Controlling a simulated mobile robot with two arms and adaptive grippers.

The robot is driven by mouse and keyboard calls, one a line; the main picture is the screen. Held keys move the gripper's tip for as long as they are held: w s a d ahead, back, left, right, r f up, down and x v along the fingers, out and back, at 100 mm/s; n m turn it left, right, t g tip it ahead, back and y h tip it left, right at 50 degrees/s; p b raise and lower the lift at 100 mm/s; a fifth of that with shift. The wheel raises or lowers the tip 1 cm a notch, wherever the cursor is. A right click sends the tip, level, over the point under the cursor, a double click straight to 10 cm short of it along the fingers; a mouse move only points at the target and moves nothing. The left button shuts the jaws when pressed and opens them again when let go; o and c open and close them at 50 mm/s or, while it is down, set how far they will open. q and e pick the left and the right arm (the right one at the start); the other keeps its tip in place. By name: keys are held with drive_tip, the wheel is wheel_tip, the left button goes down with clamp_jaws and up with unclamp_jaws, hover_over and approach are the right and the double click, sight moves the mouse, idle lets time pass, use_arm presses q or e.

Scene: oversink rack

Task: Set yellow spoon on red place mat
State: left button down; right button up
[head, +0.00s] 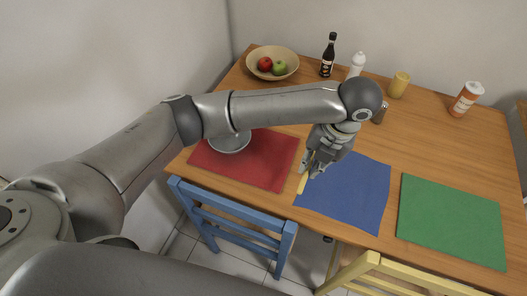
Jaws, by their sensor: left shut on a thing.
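The red place mat (262,165) lies at the left end of the wooden table, with a grey bowl (230,144) on its upper left part, partly behind my arm. My left gripper (307,172) points down at the gap between the red and blue mats, by the blue mat's left edge. It is shut on the yellow spoon (302,184), of which only a short yellow strip shows below the fingers. The rest of the spoon is hidden by the gripper. I cannot tell whether the spoon touches the table. My right gripper is not in view.
A blue mat (350,197) and a green mat (450,222) lie to the right. A fruit bowl (287,55), a dark bottle (328,58), a yellow cup (398,85) and an orange-white container (466,98) stand further back. Blue (240,219) and yellow (400,275) chairs stand at the front edge.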

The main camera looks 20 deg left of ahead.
use_arm(q)
drive_tip(key=w+a+f+p, duration=0.1)
drive_tip(key=w+a+f, duration=0.2)
drive_tip(key=a, duration=0.3)
approach(274, 165)
drive_tip(key=shift+s+a+f, duration=0.15)
drive_tip(key=shift+s+f, duration=0.15)
drive_tip(key=shift+f, duration=0.5)
drive_tip(key=shift+w+a+f, duration=0.3)
drive_tip(key=shift+a+f, duration=0.15)
drive_tip(key=shift+f, duration=0.25)
drive_tip(key=x, duration=0.3)
drive_tip(key=shift+d+f, duration=0.1)
drive_tip(key=shift+f, duration=0.05)
drive_tip(key=shift+w+f, duration=0.1)
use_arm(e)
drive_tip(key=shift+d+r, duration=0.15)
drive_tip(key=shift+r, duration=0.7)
use_arm(q)
drive_tip(key=shift+f, duration=0.1)
drive_tip(key=c, duration=1.5)
unclamp_jaws()
drive_tip(key=shift+o, duration=0.2)
